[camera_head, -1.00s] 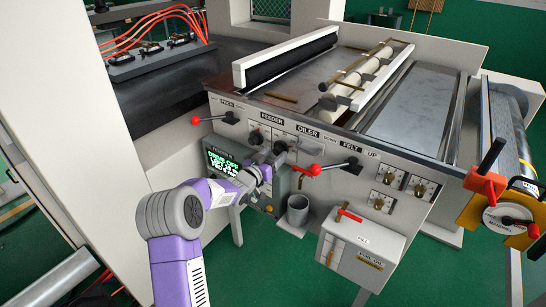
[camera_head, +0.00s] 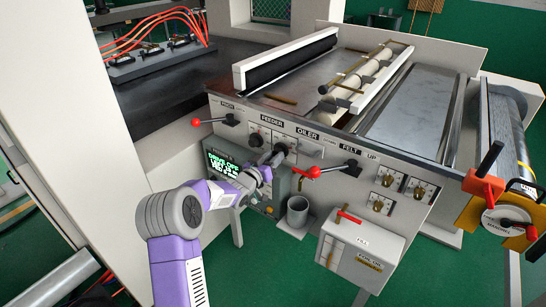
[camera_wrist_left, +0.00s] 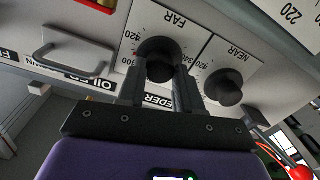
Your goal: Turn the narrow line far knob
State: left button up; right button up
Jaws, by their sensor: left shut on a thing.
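The far knob (camera_wrist_left: 160,50) is a round black knob on a white dial plate marked FAR, with numbers around it, in the left wrist view. My left gripper (camera_wrist_left: 160,88) is shut on this knob, with one dark finger on each side of it. The fingers hide part of the knob and its scale. A matching near knob (camera_wrist_left: 224,86) on the plate marked NEAR is just to the right, clear of the fingers. In the head view my left gripper (camera_head: 277,157) is against the front panel below the FEEDER label. My right gripper is not in view.
A red-ended lever (camera_head: 314,172) sticks out right of my gripper. Another red lever (camera_head: 196,122) is at the left. A grey cup (camera_head: 297,208) and a lit display (camera_head: 221,163) are below. A metal handle (camera_wrist_left: 72,52) is left of the far knob.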

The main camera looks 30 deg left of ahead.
pick_arm(q)
jog(key=n+p, duration=0.4)
jog(key=n, duration=0.3)
jog(key=shift+r, duration=0.15)
jog(key=n+p, duration=0.2)
jog(key=n, duration=0.2)
jog(key=shift+a+p, duration=0.1)
jog(key=shift+p, duration=0.2)
jog(key=shift+n+p, duration=0.45)
jog(key=shift+n, duration=0.55)
jog(key=o, duration=1)
jog(key=shift+o, duration=0.2)
